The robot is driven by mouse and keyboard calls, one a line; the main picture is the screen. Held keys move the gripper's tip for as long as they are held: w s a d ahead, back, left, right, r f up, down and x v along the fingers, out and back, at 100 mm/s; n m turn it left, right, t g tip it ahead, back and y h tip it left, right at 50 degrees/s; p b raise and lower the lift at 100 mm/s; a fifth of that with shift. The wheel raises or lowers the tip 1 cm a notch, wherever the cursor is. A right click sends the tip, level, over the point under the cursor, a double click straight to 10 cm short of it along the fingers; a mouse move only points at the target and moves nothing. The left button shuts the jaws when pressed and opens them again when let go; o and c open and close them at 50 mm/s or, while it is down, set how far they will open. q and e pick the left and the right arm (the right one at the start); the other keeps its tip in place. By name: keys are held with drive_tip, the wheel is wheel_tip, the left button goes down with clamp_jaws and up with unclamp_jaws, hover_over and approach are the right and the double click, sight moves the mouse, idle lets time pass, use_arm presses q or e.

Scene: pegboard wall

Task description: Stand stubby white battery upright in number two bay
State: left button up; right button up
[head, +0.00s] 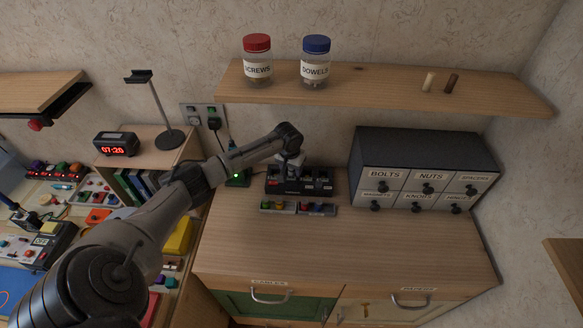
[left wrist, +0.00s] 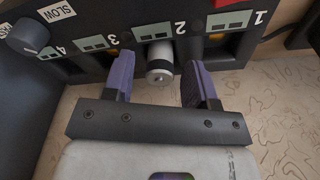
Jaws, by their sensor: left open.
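The stubby white battery (left wrist: 159,64) shows in the left wrist view with a dark band and its round end facing the camera. It is at the bay marked 2 of the black charger (left wrist: 85,65), under that bay's small display. My left gripper (left wrist: 158,82) is open, with one purple finger on each side of the battery and a visible gap on both sides. How deep the battery sits cannot be told. In the head view my left gripper (head: 291,165) is over the charger (head: 323,186) and hides part of it; the battery cannot be made out there.
Small parts trays (head: 277,207) lie just in front of the charger. A dark drawer cabinet (head: 425,165) stands to its right. A shelf (head: 385,97) with two jars hangs above. The front of the wooden counter (head: 340,250) is clear.

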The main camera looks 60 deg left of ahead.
sight(290, 176)
use_arm(q)
drive_tip(key=shift+r, duration=0.35)
wheel_tip(290, 176, up, 12)
drive_tip(key=s+p, duration=0.1)
drive_tip(key=shift+s+d+f+p, duration=0.15)
drive_tip(key=shift+s+d+p, duration=0.15)
drive_tip(key=shift+d, duration=0.15)
drive_tip(key=shift+d, duration=0.1)
